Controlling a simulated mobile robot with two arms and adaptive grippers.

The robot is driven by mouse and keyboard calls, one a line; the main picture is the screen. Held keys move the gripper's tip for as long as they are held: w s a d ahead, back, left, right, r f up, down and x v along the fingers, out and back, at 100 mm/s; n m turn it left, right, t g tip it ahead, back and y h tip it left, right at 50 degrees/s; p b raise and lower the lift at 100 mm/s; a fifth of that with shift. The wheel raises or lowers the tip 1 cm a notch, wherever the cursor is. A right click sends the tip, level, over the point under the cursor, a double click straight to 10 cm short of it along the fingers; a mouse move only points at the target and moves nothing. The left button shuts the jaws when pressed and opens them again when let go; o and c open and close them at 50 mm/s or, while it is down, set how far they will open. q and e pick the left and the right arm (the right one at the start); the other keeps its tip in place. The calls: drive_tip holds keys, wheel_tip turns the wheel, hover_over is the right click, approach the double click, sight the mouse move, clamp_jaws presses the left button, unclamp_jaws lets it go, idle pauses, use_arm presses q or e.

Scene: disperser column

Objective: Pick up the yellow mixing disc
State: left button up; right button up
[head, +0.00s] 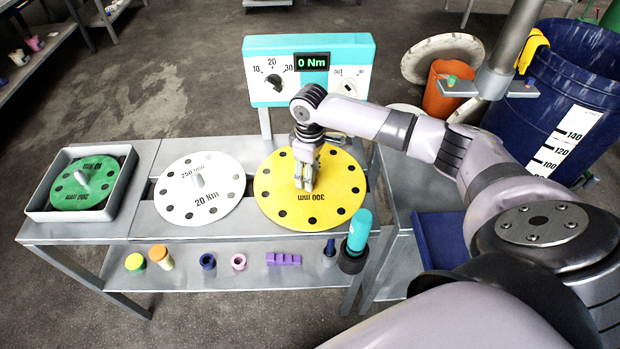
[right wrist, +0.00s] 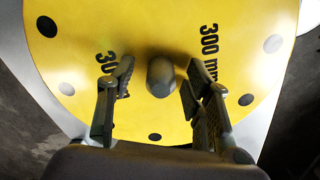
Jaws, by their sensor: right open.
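The yellow mixing disc (head: 325,204) lies flat at the right end of the metal table. It is marked 300 mm and has dark holes around its rim. My right gripper (head: 305,186) points down over its middle. In the right wrist view the yellow disc (right wrist: 100,25) fills most of the picture, and its grey centre knob (right wrist: 161,76) stands between the two fingers of my right gripper (right wrist: 158,88). The fingers are open, with a gap on each side of the knob. My left gripper is not in view.
A white disc (head: 215,208) lies left of the yellow one, and a green disc (head: 75,194) sits in a grey tray (head: 44,213). A torque panel (head: 270,46) stands behind. A teal-handled tool (head: 360,230) is at the table's front right. A blue barrel (head: 582,60) stands at right.

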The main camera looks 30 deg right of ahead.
drive_tip(key=shift+c, duration=0.5)
clamp_jaws()
idle(0.5)
